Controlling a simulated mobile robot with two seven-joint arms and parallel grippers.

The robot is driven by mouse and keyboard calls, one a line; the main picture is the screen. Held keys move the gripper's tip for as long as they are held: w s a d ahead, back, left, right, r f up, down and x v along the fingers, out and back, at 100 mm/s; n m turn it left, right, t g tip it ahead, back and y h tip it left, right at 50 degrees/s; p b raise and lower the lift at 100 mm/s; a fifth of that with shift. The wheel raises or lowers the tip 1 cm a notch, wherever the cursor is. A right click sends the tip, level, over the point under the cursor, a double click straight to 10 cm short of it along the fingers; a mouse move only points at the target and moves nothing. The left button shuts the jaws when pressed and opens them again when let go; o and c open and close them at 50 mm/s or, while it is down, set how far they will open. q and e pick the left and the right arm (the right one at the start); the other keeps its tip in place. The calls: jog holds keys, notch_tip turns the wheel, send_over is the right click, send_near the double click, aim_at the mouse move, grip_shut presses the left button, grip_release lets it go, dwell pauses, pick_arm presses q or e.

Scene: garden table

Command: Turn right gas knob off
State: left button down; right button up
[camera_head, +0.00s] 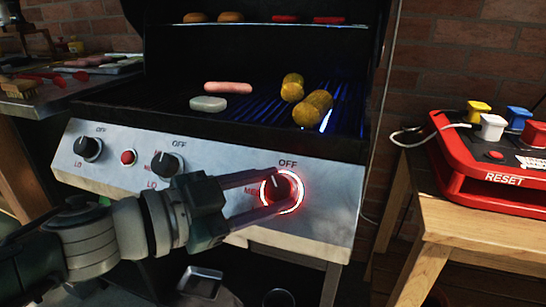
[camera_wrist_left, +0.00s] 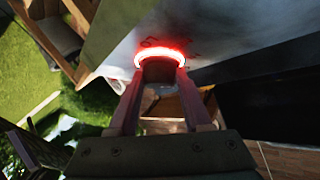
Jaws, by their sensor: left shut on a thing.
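The right gas knob (camera_head: 279,187) is on the right of the grill's silver front panel (camera_head: 325,219), inside a glowing red ring. OFF is printed above it and part of a MED label shows at its left. My left gripper (camera_head: 277,189) has its two fingers on either side of the knob, shut on it. In the left wrist view the knob (camera_wrist_left: 159,70) sits dark between the fingertips under the bright red ring. The knob's exact pointer direction is hard to tell. My right gripper is not in view.
The left knob (camera_head: 88,148), a red button (camera_head: 128,157) and the middle knob (camera_head: 166,165) share the panel. Food lies on the grate above, including a sausage (camera_head: 228,88) and corn (camera_head: 313,108). A wooden table (camera_head: 470,228) with a red box (camera_head: 480,184) stands at right.

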pick_arm(q)
jog(key=m+g, duration=0.2)
jog(key=m, duration=0.1)
jog(key=shift+w+a+r, duration=0.1)
jog(key=shift+w+r, duration=0.05)
jog(key=shift+w, duration=0.05)
jog(key=shift+m+g+y, duration=0.3)
jog(key=shift+m+g, duration=1)
jog(key=shift+m, duration=0.3)
jog(key=shift+c, duration=1.7)
grip_release()
jog(key=shift+r, duration=0.1)
